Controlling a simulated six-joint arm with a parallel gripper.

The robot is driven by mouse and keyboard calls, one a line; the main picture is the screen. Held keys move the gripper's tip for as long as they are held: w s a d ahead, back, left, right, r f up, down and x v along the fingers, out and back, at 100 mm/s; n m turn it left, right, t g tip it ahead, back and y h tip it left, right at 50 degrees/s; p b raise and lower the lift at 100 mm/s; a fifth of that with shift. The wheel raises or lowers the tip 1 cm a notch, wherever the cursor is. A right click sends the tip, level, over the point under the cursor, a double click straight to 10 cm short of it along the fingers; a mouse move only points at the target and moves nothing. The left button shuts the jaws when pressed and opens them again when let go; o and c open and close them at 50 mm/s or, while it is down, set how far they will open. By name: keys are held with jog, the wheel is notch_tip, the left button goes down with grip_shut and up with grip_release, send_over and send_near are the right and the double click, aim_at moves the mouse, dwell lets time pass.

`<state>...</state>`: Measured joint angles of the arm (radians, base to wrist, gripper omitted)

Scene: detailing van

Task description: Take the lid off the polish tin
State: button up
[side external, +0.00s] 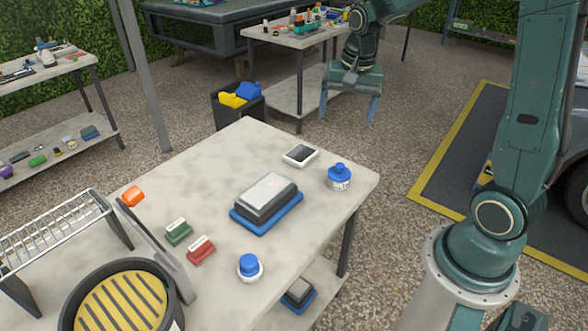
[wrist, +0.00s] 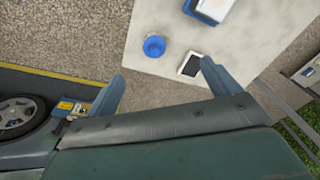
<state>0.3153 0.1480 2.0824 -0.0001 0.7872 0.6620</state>
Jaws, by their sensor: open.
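A squat round tin (side external: 340,184) with a pale labelled body and a blue lid (side external: 339,170) with a raised knob stands upright near the table's right corner. The lid sits on it. It looks like the polish tin; in the wrist view its blue round top (wrist: 154,46) shows beyond and between the fingers. A second small pale container with a blue top (side external: 249,267) stands near the table's front edge, so I cannot be sure which is the polish tin. My gripper (side external: 348,113) is open and empty, up in the air beyond the table's far right edge, apart from everything.
A white-and-black flat device (side external: 300,155) lies beside the tin. A dark box with a grey top (side external: 268,195) rests on a blue base mid-table. Red (side external: 201,250) and green (side external: 179,232) blocks, a round yellow-grilled container (side external: 122,304) and a wire rack (side external: 52,232) stand left.

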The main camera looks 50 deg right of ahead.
aim_at(340, 165)
jog(key=w+d+f+m+g, duration=0.1)
jog(key=w+d+f+m, duration=0.2)
jog(key=d+f, duration=0.2)
notch_tip(340, 165, down, 4)
jog(key=shift+d+r+m, duration=0.25)
jog(key=shift+d+m, duration=0.1)
jog(key=shift+m, duration=0.05)
jog(key=shift+f, duration=0.1)
jog(key=shift+f, duration=4.15)
jog(key=shift+f, duration=2.6)
jog(key=c, duration=1.1)
